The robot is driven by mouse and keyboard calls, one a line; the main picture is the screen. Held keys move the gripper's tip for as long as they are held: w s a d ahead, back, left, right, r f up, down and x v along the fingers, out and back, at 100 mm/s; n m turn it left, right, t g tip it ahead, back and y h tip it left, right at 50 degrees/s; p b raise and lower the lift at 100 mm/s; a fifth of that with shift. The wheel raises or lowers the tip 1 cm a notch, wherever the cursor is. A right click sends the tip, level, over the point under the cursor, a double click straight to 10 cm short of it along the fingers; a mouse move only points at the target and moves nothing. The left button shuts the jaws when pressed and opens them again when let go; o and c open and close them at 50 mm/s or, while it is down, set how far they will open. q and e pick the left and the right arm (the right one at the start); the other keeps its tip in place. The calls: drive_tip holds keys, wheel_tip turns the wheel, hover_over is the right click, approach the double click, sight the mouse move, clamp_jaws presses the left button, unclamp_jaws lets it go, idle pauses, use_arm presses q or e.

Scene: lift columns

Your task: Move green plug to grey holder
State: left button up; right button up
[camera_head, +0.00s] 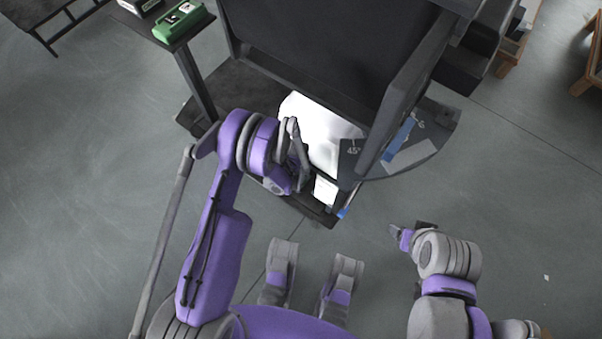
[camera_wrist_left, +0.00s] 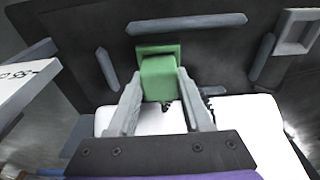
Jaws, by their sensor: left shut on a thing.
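In the left wrist view, the green plug (camera_wrist_left: 158,78) has a blocky body and a wider square flange at its far end, against or close to a dark panel. My left gripper (camera_wrist_left: 160,98) has its two grey fingers on either side of the plug's body and is shut on it. A light grey square frame, which looks like the grey holder (camera_wrist_left: 281,47), is on the panel at the upper right and is empty. In the head view, my left gripper (camera_head: 303,172) reaches below the dark panel; the plug is hidden there. My right gripper (camera_head: 399,236) is apart from everything, its fingers unclear.
Grey bars (camera_wrist_left: 185,23) stick out around the plug. A white surface (camera_head: 318,125) lies below the panel. A dark plate with an angle marking (camera_head: 362,152) is right of my left gripper. A green case (camera_head: 180,24) sits on a stand at upper left.

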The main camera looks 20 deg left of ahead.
use_arm(q)
wheel_tip(320, 180, up, 10)
drive_tip(key=shift+f+p, duration=0.15)
drive_tip(key=shift+p, duration=0.8)
drive_tip(key=shift+r+p, duration=1.1)
drive_tip(key=shift+r, duration=1.25)
drive_tip(key=shift+r, duration=0.1)
drive_tip(key=w+a+b, duration=0.3)
drive_tip(key=a, duration=1.5)
wheel_tip(320, 180, down, 10)
drive_tip(key=b, duration=0.7)
drive_tip(key=shift+w+f+b, duration=0.15)
drive_tip(key=shift+f+b, duration=0.1)
drive_tip(key=shift+b, duration=0.15)
drive_tip(key=shift+f, duration=1.15)
